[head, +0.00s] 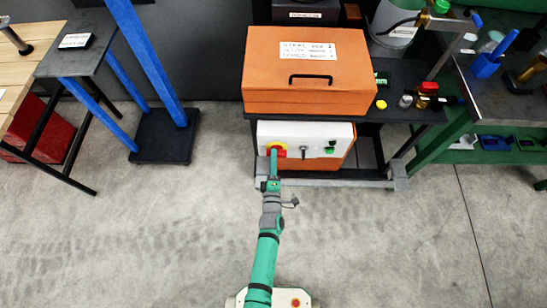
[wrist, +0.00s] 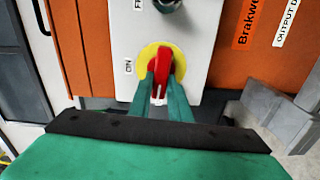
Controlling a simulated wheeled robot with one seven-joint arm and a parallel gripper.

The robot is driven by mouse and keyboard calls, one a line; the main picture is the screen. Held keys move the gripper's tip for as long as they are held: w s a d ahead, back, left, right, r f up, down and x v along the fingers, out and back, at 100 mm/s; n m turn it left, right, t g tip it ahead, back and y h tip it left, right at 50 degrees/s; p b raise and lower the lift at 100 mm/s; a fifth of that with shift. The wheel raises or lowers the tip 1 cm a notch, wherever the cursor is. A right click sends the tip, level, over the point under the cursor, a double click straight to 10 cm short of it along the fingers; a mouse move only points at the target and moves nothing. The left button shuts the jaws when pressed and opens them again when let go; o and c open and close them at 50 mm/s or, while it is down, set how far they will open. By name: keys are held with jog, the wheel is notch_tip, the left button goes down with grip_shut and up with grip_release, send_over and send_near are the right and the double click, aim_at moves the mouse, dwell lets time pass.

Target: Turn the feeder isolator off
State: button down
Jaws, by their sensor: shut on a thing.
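The feeder isolator is a red handle (wrist: 160,62) on a round yellow plate (wrist: 149,53), mounted on a white panel (wrist: 124,45). In the wrist view the handle stands nearly upright in the picture, and an ON label (wrist: 128,67) is beside the plate at left. My gripper (wrist: 163,84) has its two green fingers closed on either side of the handle. In the head view the isolator (head: 283,150) is at the left end of the white panel (head: 335,135), partly hidden by my gripper (head: 273,158).
The head view shows a green button (head: 330,150) and a small switch (head: 304,149) right of the isolator. An orange box (head: 262,75) stands above the panel. A grey rail (head: 340,182) runs below it. The floor (head: 150,225) around my arm is clear.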

jog(key=shift+f+n, duration=0.15)
jog(key=shift+n, duration=0.35)
jog(key=c, duration=1.6)
grip_release()
jog(key=shift+c, duration=0.2)
jog(key=s, duration=1.1)
jog(key=shift+w, duration=0.1)
